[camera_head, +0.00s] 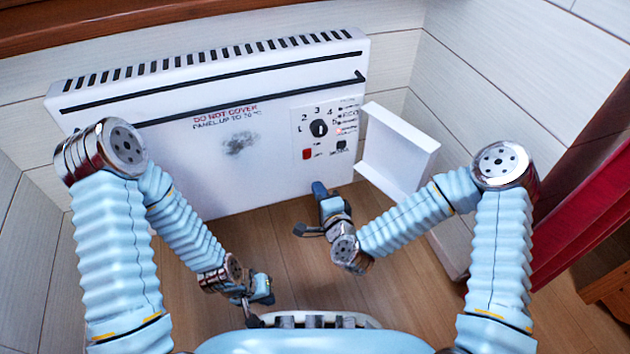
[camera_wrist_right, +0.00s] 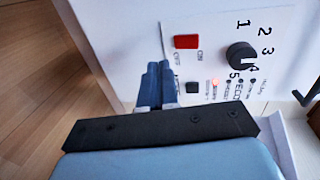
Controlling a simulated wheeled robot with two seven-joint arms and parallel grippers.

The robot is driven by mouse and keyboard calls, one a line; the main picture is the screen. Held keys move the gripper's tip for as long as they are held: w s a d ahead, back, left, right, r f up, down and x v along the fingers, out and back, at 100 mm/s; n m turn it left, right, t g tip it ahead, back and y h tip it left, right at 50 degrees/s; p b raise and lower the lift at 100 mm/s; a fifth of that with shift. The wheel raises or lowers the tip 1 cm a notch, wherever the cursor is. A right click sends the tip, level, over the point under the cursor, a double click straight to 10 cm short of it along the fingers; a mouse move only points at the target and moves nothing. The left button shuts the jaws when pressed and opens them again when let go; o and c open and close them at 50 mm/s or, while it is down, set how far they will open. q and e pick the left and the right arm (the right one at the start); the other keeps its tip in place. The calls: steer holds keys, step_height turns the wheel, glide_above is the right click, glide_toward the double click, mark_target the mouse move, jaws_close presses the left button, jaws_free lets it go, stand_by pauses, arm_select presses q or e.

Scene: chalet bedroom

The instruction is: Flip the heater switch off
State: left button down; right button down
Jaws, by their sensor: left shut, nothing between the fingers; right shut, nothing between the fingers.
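The white heater (camera_head: 200,130) stands against the wall. Its control panel (camera_head: 322,112) has a black dial (camera_head: 318,128), a red switch (camera_head: 307,154) and a small black button (camera_head: 342,146). In the right wrist view the red switch (camera_wrist_right: 186,42) has ON and OFF lettering beside it, and a small indicator light (camera_wrist_right: 215,83) glows orange-red. My right gripper (camera_head: 319,188) is shut and empty just below the panel; in its wrist view its fingertips (camera_wrist_right: 158,68) point toward the panel close to the switch, and contact is not visible. My left gripper (camera_head: 264,290) is shut and empty, low over the floor.
A white cover flap (camera_head: 398,150) stands open at the right of the panel, close to my right forearm. Wooden floor (camera_head: 280,235) lies below the heater. White plank walls meet in the corner behind it. A red curtain-like thing (camera_head: 590,210) is at the far right.

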steer(key=s+d+f, duration=0.1)
steer(key=s+d, duration=0.1)
steer(key=s, duration=0.3)
steer(key=shift+s, duration=0.35)
steer(key=s+d+f+n+g, duration=0.1)
steer(key=s+f+n+g, duration=0.25)
steer(key=f, duration=0.25)
steer(key=s+d+f+n+g, duration=0.1)
steer(key=s+f+n+g, duration=0.2)
steer(key=f+n+g, duration=0.25)
steer(key=s+d+f+n+g+h, duration=0.1)
steer(key=s+d+f+n+g, duration=0.2)
steer(key=s+d+f+g, duration=0.35)
step_height(320, 180, up, 17)
steer(key=s+t+p, duration=0.1)
steer(key=s+p, duration=0.1)
steer(key=p, duration=1.4)
steer(key=shift+s, duration=0.35)
